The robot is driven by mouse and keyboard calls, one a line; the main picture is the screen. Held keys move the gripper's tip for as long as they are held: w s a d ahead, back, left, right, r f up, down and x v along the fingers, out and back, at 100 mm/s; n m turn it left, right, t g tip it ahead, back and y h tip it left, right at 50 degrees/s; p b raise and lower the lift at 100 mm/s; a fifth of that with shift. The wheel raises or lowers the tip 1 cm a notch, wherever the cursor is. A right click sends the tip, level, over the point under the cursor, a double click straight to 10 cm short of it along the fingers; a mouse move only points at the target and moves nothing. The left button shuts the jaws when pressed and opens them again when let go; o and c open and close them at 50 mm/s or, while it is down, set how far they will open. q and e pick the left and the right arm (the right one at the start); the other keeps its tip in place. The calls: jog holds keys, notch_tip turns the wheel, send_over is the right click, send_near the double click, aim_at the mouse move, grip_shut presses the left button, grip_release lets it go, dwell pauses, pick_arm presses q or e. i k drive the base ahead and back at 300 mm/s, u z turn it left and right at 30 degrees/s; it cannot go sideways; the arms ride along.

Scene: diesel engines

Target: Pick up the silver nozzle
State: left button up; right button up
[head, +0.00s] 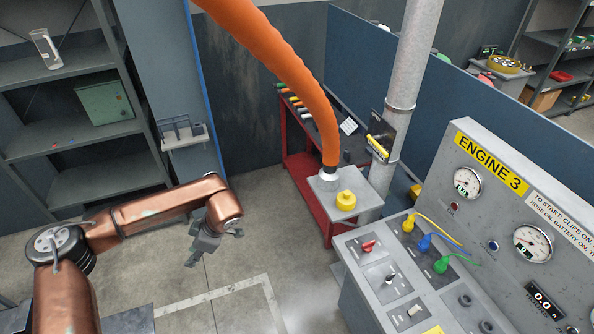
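The silver nozzle (328,180) is at the lower end of a thick orange hose (290,68) that comes down from the top of the head view. It rests on or just above a small grey stand top (328,207), beside a yellow round knob or cap (346,200). My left gripper (207,246) is left of the nozzle and lower in the picture, pointing down and clear of it. It is small and dark, and its finger opening cannot be made out. I see nothing held in it. My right gripper is out of view.
A grey Engine 3 control panel (440,249) with gauges, knobs and coloured plugs stands at the right. A pale vertical pipe (411,65) rises behind the stand. A red tool bench (306,176) is behind it. Grey shelves (68,164) stand at the left. Floor between is open.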

aim_at(329, 177)
jog(key=u, duration=0.6)
jog(key=i, duration=1.7)
jog(key=z, duration=2.85)
